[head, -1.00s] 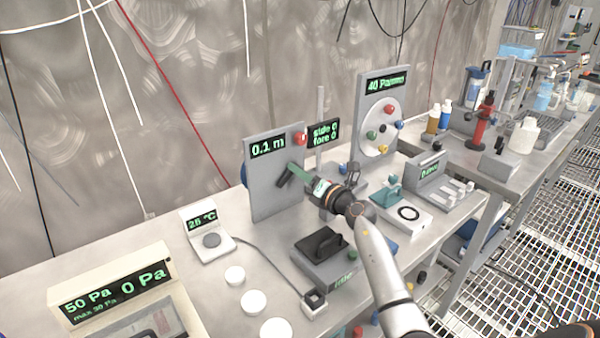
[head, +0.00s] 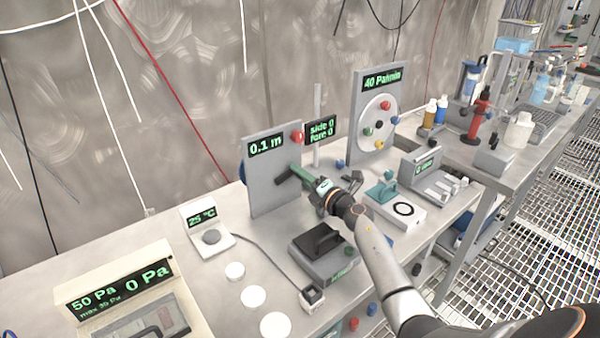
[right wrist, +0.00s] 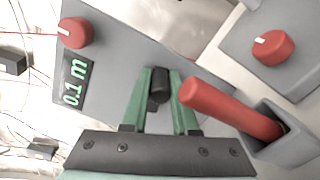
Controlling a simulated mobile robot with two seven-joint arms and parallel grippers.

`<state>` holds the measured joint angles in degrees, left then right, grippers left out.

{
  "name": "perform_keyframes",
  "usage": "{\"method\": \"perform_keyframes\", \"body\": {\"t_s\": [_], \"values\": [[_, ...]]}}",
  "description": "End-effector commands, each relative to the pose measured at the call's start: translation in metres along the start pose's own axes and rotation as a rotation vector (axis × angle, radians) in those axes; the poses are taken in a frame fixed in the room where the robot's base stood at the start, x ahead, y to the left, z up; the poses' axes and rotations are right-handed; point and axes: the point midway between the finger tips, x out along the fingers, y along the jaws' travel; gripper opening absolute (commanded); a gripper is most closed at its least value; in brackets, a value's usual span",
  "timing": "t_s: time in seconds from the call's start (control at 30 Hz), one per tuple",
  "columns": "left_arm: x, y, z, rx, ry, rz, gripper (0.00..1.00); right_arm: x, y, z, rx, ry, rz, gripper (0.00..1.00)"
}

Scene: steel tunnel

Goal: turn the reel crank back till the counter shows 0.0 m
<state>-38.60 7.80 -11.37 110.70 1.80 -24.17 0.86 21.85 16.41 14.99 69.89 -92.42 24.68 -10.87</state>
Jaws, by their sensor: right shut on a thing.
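The grey reel panel (head: 268,195) stands upright on the bench, with its counter (head: 265,146) reading 0.1 m in green. The counter also shows sideways in the right wrist view (right wrist: 75,84). The dark crank (head: 283,175) is on the panel's front, below the counter. My right gripper (head: 303,174), with green fingers, is shut on the crank's black handle (right wrist: 160,84), which sits between the fingertips in the right wrist view. The fingers hide part of the crank in the head view. My left gripper is not in view.
A red knob (head: 298,137) sits at the panel's upper right, beside the "side 0, fore 0" display (head: 322,129). In the right wrist view a red bar (right wrist: 235,110) stands close right of the fingers. A black-topped box (head: 322,247) lies below my arm. White discs (head: 253,297) lie front left.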

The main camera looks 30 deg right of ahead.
Motion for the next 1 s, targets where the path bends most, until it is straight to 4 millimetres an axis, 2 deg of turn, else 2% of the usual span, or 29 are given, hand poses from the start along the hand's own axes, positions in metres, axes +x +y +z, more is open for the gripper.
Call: {"method": "perform_keyframes", "body": {"t_s": [0.07, 0.1, 0.33, 0.67, 0.83, 1.0], "values": [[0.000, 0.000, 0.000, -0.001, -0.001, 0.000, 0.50, -0.001, -0.004, -0.001, -0.003, 0.001, -0.006, 0.00], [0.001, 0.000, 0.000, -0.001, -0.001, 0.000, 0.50, -0.001, -0.004, -0.001, -0.004, 0.001, -0.007, 0.31], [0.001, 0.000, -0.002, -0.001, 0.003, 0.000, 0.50, -0.001, -0.002, -0.001, -0.003, 0.001, -0.004, 0.57], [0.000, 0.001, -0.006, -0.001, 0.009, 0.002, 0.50, -0.003, -0.002, -0.001, -0.003, 0.001, -0.004, 0.57], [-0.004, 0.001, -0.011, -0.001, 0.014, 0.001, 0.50, -0.020, -0.001, 0.000, -0.006, 0.002, -0.005, 0.57], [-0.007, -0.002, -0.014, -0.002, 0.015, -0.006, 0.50, -0.049, -0.001, 0.000, -0.006, 0.002, -0.006, 0.57]]}}
